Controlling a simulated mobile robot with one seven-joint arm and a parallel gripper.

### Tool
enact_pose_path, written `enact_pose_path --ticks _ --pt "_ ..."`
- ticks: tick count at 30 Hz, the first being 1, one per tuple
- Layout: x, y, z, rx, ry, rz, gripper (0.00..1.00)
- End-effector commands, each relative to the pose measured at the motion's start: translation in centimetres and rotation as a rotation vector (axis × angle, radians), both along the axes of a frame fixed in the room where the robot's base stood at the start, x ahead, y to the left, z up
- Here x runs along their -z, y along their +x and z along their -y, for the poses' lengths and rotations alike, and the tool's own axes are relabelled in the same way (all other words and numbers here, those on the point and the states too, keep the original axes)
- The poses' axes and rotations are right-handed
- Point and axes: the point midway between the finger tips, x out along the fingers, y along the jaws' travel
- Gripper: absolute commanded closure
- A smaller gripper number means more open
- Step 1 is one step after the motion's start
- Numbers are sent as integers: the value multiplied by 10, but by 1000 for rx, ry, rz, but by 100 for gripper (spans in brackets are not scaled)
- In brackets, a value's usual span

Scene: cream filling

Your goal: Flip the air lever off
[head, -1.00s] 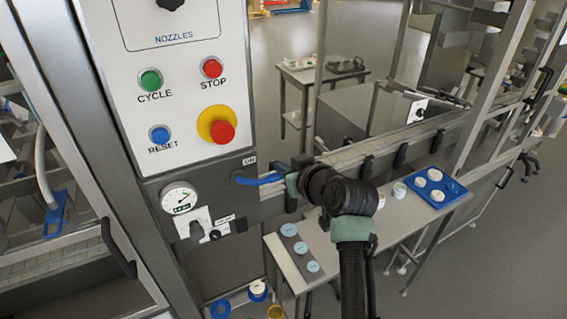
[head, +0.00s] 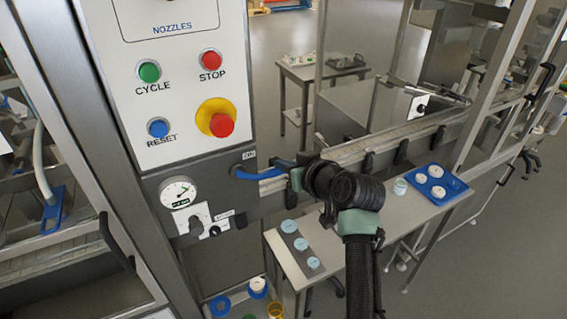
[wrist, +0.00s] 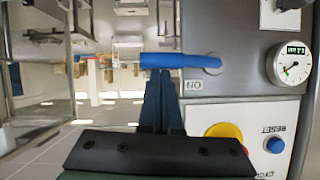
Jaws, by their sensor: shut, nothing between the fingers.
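The blue air lever (head: 262,174) sticks out to the right from the grey lower panel, just below its ON label. In the wrist view the lever (wrist: 178,60) lies level across the top of my fingers, with its pivot at the right on the grey panel. My gripper (wrist: 160,76) is shut and empty, with its tips right at the lever's free end. I cannot tell whether they touch it. In the head view my gripper is mostly hidden behind my own wrist, by the lever's outer end.
The pressure gauge (head: 178,192) and a dark knob (head: 196,226) are left of the lever. The red emergency button (head: 221,125) and the reset button (head: 158,128) are above. A conveyor (head: 380,146) runs behind my arm. A table with a blue tray (head: 462,186) is at the right.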

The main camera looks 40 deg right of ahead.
Motion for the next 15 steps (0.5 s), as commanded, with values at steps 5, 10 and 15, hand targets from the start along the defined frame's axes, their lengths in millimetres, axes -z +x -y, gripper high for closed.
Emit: enact_pose_path --ticks 5,10,15 --pt "7 0 1 0 50 10 100" --pt "18 -1 3 0 138 30 100" --pt "32 -1 4 -1 280 65 100"
